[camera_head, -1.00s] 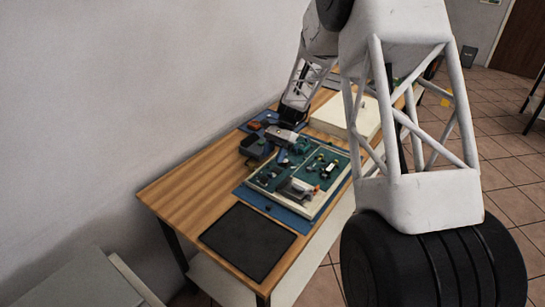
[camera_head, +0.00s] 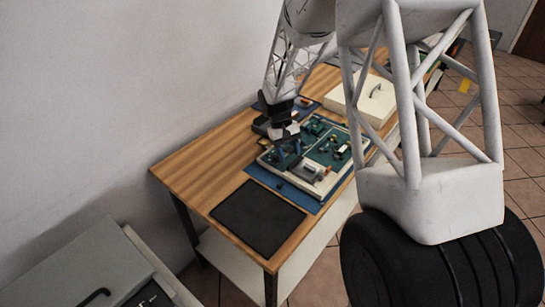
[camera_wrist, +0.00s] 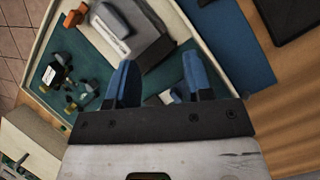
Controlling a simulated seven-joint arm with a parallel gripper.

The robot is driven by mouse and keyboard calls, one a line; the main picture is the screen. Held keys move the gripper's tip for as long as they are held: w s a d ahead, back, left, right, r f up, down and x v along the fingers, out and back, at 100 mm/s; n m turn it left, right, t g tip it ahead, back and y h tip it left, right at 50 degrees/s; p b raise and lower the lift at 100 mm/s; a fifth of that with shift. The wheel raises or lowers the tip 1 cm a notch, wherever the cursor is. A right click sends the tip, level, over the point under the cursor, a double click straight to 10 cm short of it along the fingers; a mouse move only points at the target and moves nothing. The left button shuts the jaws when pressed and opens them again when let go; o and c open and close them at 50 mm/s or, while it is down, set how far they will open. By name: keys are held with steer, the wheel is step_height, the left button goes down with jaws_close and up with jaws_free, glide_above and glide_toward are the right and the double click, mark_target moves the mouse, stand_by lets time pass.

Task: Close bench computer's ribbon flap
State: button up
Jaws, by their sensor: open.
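The bench computer is a green circuit board (camera_head: 318,147) in a cream frame, lying on a blue mat (camera_head: 262,172). It also shows in the wrist view as green board (camera_wrist: 52,58) inside the cream rim. My gripper (camera_head: 284,160) is low over the board's left part. In the wrist view my blue-tipped gripper (camera_wrist: 160,80) is open, its fingers apart beside the grey block.
A black mat (camera_head: 258,214) lies on the wooden bench (camera_head: 195,174) nearer the front. A cream box (camera_head: 366,98) with a dark handle stands behind the board. Small coloured parts (camera_wrist: 72,84) lie on the board. Bare wood is free at the bench's left.

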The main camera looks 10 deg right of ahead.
mark_target(275, 157)
steer(key=n, duration=0.1)
steer(key=n+t+h, duration=0.1)
steer(key=s+n+h, duration=0.1)
steer(key=n, duration=0.1)
steer(key=shift+a+r+t, duration=0.1)
steer(key=shift+a+t, duration=0.15)
steer(key=shift+t, duration=0.05)
steer(key=shift+s+a+n+t+h, duration=0.15)
steer(key=shift+n+t+h, duration=0.3)
steer(key=shift+n, duration=0.75)
steer(key=n, duration=0.1)
steer(key=n+t, duration=0.1)
steer(key=a+n+t+h, duration=0.1)
steer(key=n, duration=0.1)
steer(key=shift+r, duration=0.25)
steer(key=s+a+r+n+t, duration=0.1)
steer(key=a+n+t, duration=0.5)
steer(key=n, duration=0.8)
steer(key=shift+s+a+r, duration=0.15)
steer(key=shift+a+r, duration=0.15)
steer(key=shift+a, duration=0.45)
steer(key=shift+d+f+t, duration=0.1)
steer(key=shift+f+t, duration=0.05)
steer(key=shift+t, duration=0.1)
steer(key=shift+x, duration=3.75)
